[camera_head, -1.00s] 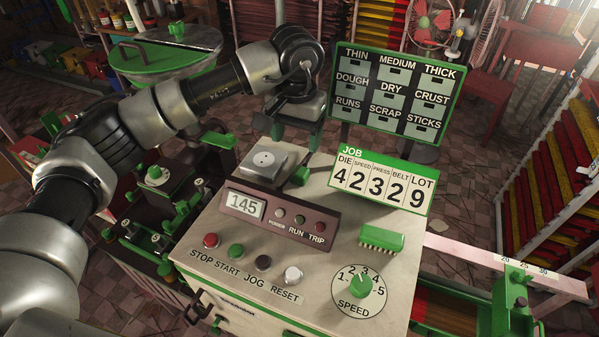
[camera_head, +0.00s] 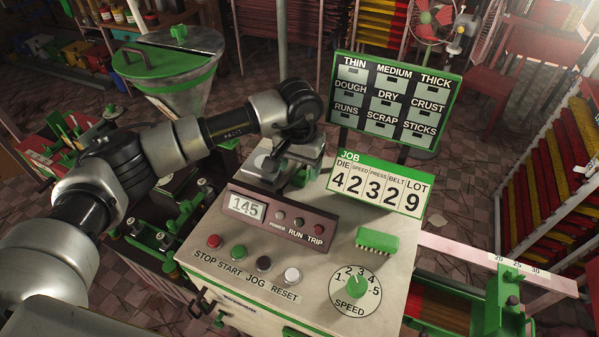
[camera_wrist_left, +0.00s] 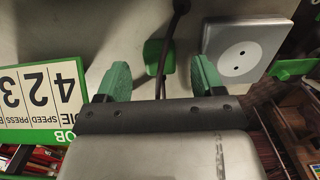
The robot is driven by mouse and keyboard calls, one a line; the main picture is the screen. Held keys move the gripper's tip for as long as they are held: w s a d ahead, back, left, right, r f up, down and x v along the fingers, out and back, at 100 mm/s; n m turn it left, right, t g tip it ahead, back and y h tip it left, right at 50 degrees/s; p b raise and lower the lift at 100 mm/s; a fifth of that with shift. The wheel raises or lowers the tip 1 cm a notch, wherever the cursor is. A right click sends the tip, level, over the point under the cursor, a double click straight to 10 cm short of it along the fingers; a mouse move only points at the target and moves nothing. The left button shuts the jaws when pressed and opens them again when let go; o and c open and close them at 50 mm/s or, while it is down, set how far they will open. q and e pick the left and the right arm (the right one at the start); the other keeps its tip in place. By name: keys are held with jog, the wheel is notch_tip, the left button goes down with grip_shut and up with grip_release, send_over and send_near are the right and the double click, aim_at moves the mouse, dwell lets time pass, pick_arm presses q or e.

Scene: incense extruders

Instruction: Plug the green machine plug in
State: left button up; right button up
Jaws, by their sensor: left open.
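The green plug (camera_wrist_left: 154,56) lies on the cream machine top with its dark cable (camera_wrist_left: 175,28), seen in the left wrist view. My left gripper (camera_wrist_left: 159,70) is open above the top. Its two green fingers appear on either side of the plug, apart from it. The grey socket plate (camera_wrist_left: 242,54) with a round two-hole outlet is just right of the plug in that view. In the head view my left gripper (camera_head: 296,168) hangs over the back of the machine top and mostly hides the plug. The socket plate (camera_head: 257,164) is beside it at left. My right gripper is out of view.
The JOB number board (camera_head: 376,183) stands close right of my left gripper, with the label board (camera_head: 394,101) behind it. The brown display panel (camera_head: 280,217) is in front. Buttons and a speed dial (camera_head: 355,291) occupy the front of the top.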

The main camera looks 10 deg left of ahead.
aim_at(300, 173)
pick_arm(q)
notch_tip(300, 173, down, 2)
jog(key=shift+w+f+p, duration=0.1)
jog(key=shift+p, duration=0.45)
jog(key=shift+f, duration=0.45)
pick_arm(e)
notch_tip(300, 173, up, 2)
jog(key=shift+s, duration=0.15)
